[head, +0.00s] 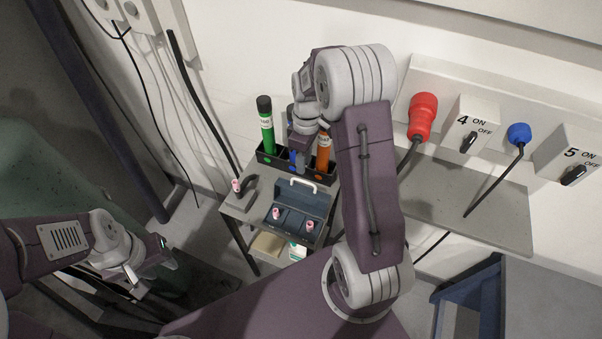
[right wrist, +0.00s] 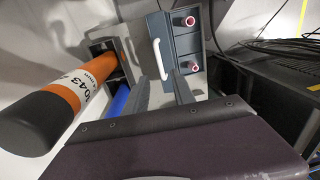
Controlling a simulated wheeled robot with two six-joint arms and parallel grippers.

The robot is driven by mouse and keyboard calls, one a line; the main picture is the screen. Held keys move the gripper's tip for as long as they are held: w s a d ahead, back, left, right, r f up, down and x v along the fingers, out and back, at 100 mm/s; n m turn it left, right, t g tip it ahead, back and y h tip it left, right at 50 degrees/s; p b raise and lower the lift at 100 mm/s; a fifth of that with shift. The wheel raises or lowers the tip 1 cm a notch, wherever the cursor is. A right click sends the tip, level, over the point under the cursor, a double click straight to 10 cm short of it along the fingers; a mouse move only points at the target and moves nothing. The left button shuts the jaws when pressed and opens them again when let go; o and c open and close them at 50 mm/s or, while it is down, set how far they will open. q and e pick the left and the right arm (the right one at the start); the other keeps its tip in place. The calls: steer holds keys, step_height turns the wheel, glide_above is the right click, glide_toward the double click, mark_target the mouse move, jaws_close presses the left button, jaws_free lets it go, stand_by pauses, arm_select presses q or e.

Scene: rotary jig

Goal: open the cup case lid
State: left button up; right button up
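The cup case (head: 285,228) is a dark teal box on a small grey table. Its lid (head: 302,198) with a white handle (head: 298,184) looks raised on the rack side, and two pink-and-white cups (head: 276,213) show in the compartments. The right wrist view shows the case (right wrist: 187,48), its handle (right wrist: 160,60) and both cups (right wrist: 190,21). My right gripper (head: 300,163) is above the rack side of the case; its two fingers (right wrist: 162,92) are apart and empty, with the handle beyond them. My left gripper (head: 160,252) is far left of the table; its finger opening is unclear.
A black rack (head: 268,160) behind the case holds a green marker (head: 266,130), an orange one (head: 323,150) and a blue one (right wrist: 119,100). Another pink cup (head: 236,186) stands left of the case. Wall sockets with red (head: 422,115) and blue plugs are at right.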

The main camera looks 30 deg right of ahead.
steer(key=f, duration=0.2)
steer(key=f+p, duration=0.1)
steer(key=f, duration=0.4)
steer(key=shift+s+a, duration=0.15)
steer(key=shift+a, duration=0.1)
steer(key=shift+r, duration=0.1)
jaws_close()
stand_by(0.9)
